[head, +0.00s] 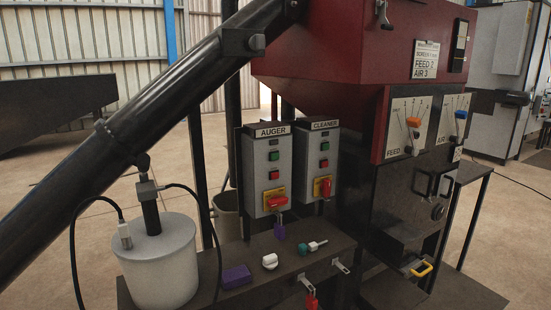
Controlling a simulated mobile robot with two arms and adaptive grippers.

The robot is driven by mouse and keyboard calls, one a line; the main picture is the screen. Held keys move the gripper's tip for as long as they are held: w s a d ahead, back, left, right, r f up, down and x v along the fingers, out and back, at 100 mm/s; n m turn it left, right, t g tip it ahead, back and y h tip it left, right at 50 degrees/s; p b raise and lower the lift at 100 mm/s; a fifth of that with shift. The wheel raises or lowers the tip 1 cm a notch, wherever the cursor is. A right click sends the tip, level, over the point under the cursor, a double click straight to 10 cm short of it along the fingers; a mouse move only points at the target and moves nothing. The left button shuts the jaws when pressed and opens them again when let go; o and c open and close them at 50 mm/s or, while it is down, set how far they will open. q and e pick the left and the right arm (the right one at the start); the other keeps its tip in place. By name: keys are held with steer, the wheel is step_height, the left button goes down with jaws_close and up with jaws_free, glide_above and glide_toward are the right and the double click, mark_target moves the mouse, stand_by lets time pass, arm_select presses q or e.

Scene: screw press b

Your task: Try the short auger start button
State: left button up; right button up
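The grey control box labelled AUGER (264,187) stands upright behind the bench. It has a green button (273,156) above a red button (274,175). Below them a red rotary handle (277,201) sits on a yellow plate, lying roughly sideways. Neither of my grippers shows in the head view.
The bench (250,257) carries a purple block (236,277), a white knob-like piece (270,261) and a green-and-white piece (312,247). A red tag or lock (310,300) hangs at its front. A grey bucket (160,262) and sloping black tube (150,135) occupy the left.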

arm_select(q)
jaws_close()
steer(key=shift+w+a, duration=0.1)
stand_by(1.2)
